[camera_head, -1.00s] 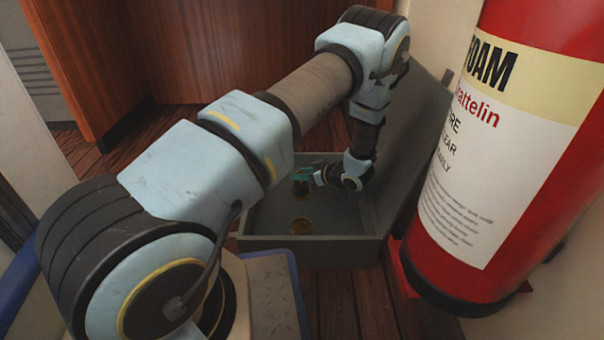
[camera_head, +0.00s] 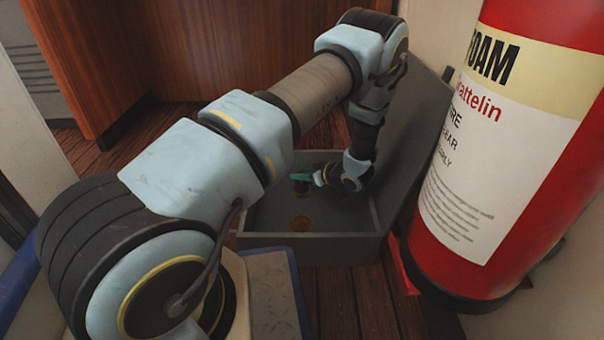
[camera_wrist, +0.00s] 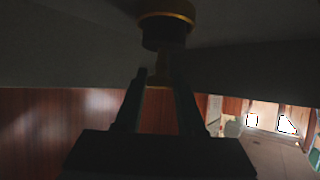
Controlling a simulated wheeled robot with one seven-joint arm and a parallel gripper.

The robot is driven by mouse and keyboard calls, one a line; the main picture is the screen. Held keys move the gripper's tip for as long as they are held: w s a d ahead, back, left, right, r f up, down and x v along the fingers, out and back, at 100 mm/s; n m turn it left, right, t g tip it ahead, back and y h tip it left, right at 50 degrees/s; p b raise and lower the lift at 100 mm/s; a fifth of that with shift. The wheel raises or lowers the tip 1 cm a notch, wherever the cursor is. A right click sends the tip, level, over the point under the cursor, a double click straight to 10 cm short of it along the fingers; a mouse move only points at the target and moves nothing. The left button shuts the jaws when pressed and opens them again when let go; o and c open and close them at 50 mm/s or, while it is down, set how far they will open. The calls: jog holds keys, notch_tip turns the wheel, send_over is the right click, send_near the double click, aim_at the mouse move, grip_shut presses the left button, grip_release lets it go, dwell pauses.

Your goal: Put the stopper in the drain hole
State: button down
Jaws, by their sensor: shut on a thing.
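My gripper (camera_head: 308,178) is low inside the grey basin (camera_head: 262,218), pointing left in the head view. In the wrist view my gripper (camera_wrist: 162,76) is shut on the narrow brass-coloured knob of the stopper (camera_wrist: 163,40). The stopper's dark body shows beyond the fingertips, with a wider gold ring at the top. I cannot tell whether that ring belongs to the stopper or to the drain rim. In the head view the dark stopper (camera_head: 300,188) hangs at the fingertips.
A red fire extinguisher (camera_head: 508,150) stands close on the right. The basin's tall grey side (camera_head: 422,140) rises right of my arm. Wooden panels (camera_head: 225,50) stand behind, and plank floor surrounds the basin. The basin floor left of the drain is clear.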

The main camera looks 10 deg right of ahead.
jog(key=shift+f, duration=0.15)
jog(key=c, duration=0.8)
grip_release()
